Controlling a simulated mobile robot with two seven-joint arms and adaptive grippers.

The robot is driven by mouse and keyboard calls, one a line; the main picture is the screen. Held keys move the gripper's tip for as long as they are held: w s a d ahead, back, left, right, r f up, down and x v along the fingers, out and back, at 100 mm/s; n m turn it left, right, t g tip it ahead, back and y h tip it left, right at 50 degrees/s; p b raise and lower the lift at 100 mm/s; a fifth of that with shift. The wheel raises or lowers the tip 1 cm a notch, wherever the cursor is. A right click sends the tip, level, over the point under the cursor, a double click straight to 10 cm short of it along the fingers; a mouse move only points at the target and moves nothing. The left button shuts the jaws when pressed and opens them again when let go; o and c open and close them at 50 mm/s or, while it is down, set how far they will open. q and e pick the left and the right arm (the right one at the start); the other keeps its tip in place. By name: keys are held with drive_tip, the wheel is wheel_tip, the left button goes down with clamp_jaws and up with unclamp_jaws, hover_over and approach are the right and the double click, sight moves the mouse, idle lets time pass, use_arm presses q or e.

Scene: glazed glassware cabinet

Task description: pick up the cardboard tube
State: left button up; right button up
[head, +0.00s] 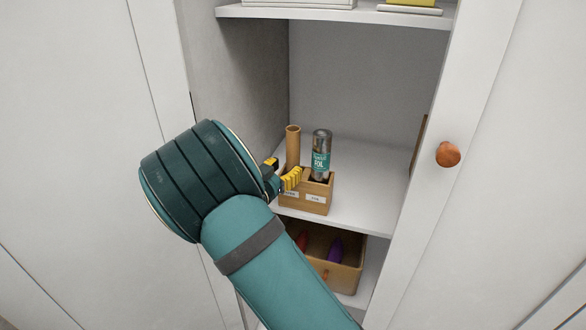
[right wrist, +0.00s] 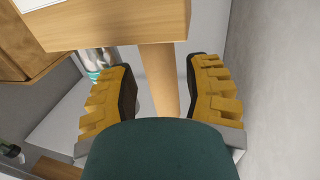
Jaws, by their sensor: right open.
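The cardboard tube (head: 293,145) is a plain tan cylinder. It stands upright in the left part of a small wooden box (head: 306,203) on the cabinet's middle shelf. My right gripper (head: 281,172) reaches in from the left at the tube, with yellow fingers open. In the right wrist view the tube (right wrist: 162,80) runs between the two open fingers of my right gripper (right wrist: 159,68), with a gap on each side. The tube's lower end is hidden in the box. My left gripper is not in view.
A silver and teal foil can (head: 321,158) stands in the same box, just right of the tube. A wooden bin (head: 345,278) with red and purple things is below. The shelf (head: 365,195) is clear to the right. A shelf (head: 335,13) hangs above.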

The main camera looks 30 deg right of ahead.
sight(296, 157)
drive_tip(key=shift+r+b+x, duration=0.15)
drive_tip(key=shift+b+x, duration=0.1)
drive_tip(key=shift+x, duration=1.2)
drive_tip(key=shift+r+b+x, duration=0.2)
drive_tip(key=shift+b+x, duration=0.05)
drive_tip(key=shift+x, duration=1.25)
drive_tip(key=shift+s, duration=0.1)
drive_tip(key=shift+c, duration=0.4)
clamp_jaws()
